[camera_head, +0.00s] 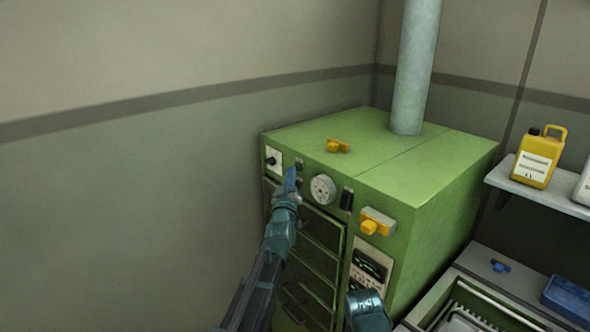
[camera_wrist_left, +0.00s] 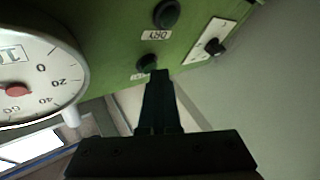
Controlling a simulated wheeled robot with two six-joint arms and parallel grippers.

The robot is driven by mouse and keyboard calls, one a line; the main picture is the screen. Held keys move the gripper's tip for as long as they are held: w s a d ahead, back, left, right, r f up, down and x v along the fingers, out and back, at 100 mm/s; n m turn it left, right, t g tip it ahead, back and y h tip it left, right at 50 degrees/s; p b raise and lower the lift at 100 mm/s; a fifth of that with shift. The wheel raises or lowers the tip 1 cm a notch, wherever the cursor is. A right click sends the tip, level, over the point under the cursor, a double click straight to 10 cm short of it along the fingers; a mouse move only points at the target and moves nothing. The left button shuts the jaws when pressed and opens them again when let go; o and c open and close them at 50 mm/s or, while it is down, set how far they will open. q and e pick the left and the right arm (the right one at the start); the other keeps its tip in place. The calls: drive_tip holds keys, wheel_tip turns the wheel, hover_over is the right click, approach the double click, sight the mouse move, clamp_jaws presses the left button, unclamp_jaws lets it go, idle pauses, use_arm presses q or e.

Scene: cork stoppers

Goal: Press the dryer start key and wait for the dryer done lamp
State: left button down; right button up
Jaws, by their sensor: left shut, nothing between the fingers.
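The green dryer (camera_head: 440,190) stands in the corner, its front panel turned to the left. My left gripper (camera_head: 291,174) is shut and empty in front of this panel, left of the dial. In the left wrist view its closed fingers (camera_wrist_left: 160,78) point at the panel beside two dark round fittings. One (camera_wrist_left: 166,14) has a label that seems to read DRY. The other (camera_wrist_left: 147,64), nearer the fingertips, has a label partly hidden by them. Neither is lit. I cannot tell whether the fingertips touch the panel. My right gripper's fingers are out of view.
A white dial gauge (camera_head: 322,189) and a yellow handle (camera_head: 374,223) sit on the dryer front. A yellow jug (camera_head: 537,158) stands on the right shelf. The left wall is bare.

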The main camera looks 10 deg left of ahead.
use_arm(q)
drive_tip(key=shift+s+a, duration=0.5)
drive_tip(key=shift+s, duration=0.15)
drive_tip(key=shift+s+a, duration=0.8)
drive_tip(key=shift+s, duration=0.2)
drive_tip(key=shift+s+a, duration=0.75)
drive_tip(key=shift+s, duration=0.25)
